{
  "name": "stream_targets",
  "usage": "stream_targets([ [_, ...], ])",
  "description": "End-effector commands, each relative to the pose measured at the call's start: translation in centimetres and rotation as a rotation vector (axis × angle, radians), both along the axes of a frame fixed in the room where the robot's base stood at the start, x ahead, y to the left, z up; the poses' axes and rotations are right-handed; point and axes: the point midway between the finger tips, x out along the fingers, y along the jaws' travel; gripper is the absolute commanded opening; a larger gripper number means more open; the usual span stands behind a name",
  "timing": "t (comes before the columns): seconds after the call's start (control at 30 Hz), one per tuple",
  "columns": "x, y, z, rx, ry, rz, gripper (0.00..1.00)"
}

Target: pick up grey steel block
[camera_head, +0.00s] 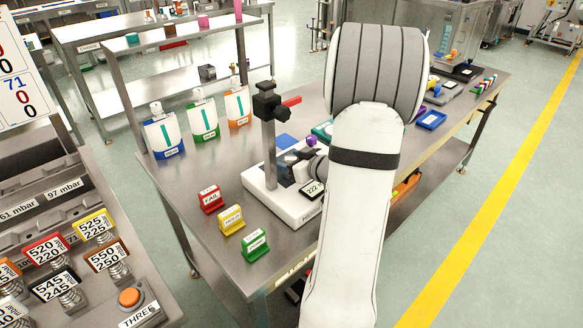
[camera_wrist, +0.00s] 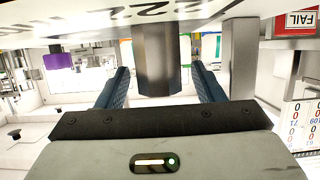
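A grey metal block (camera_wrist: 166,62) that looks like the steel block fills the middle of the wrist view, against the white base of the gauge stand. My gripper (camera_wrist: 160,78) is open, with one blue-padded finger on each side of the block. A gap shows on both sides, so the fingers do not appear to press on it. In the head view my arm hides most of my gripper and the block. The white gauge stand (camera_head: 297,208) there has a dark column, a red handle and a number display.
Red (camera_head: 211,198), yellow (camera_head: 231,220) and green (camera_head: 255,245) label blocks stand at the table's front left. White bottles (camera_head: 204,120) stand farther back. A blue tray (camera_head: 431,120) is right of my arm. The stand's column (camera_wrist: 240,58) rises close to my right finger.

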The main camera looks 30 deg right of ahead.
Motion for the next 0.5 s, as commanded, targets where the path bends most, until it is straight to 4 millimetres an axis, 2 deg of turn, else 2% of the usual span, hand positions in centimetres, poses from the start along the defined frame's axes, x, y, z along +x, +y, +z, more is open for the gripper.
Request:
stream_targets([
  [0.07,-0.02,-0.01,0.00,0.000,0.000,0.000,0.55],
  [0.5,-0.07,-0.07,0.00,0.001,0.000,-0.001,0.19],
])
